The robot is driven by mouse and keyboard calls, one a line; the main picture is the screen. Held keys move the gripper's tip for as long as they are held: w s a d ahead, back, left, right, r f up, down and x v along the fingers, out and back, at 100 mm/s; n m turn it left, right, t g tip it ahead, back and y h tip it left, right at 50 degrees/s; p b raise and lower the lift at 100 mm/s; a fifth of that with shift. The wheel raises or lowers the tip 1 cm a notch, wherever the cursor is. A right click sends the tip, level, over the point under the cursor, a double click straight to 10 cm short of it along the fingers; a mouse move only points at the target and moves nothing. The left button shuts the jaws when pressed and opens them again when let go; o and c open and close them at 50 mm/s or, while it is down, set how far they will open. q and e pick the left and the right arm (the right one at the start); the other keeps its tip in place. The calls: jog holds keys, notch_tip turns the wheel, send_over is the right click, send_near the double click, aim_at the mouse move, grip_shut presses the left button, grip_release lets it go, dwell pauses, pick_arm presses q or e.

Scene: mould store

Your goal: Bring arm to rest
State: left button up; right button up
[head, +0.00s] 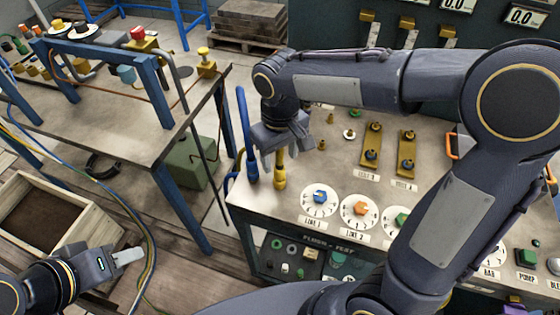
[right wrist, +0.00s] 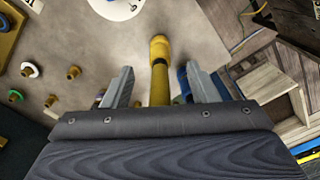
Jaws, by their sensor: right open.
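My right gripper (head: 285,146) is above the left end of the grey bench panel (head: 262,192), fingers pointing down. In the right wrist view its two fingers (right wrist: 158,88) are spread wide, with a yellow post (right wrist: 159,58) showing between them, apart from both. The yellow post (head: 280,172) stands upright on the panel in the head view, its top partly hidden by the gripper. My left gripper (head: 128,256) is low at the left, beside a wooden box, with nothing visible in it. Its fingers are seen side-on, so their gap is unclear.
A blue post (head: 252,172) stands just left of the yellow one. Dials (head: 319,202) and yellow lever plates (head: 372,146) lie to the right. The open wooden box (head: 92,222) is near my left gripper. A worktable (head: 120,128) with blue legs stands behind at left.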

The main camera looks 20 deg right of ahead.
dwell(0.5)
jog(key=shift+s+d+r, duration=0.25)
jog(key=shift+d, duration=0.1)
jog(key=s+d+r+m+t+y, duration=0.1)
jog(key=s+d+m+t+y, duration=0.2)
jog(key=s, duration=1.2)
jog(key=d+m+t, duration=0.2)
jog(key=d, duration=0.3)
jog(key=shift+s+d+r+m+t+y, duration=0.2)
jog(key=shift+s+r+m+t+y, duration=0.1)
jog(key=shift+s+r+y, duration=0.1)
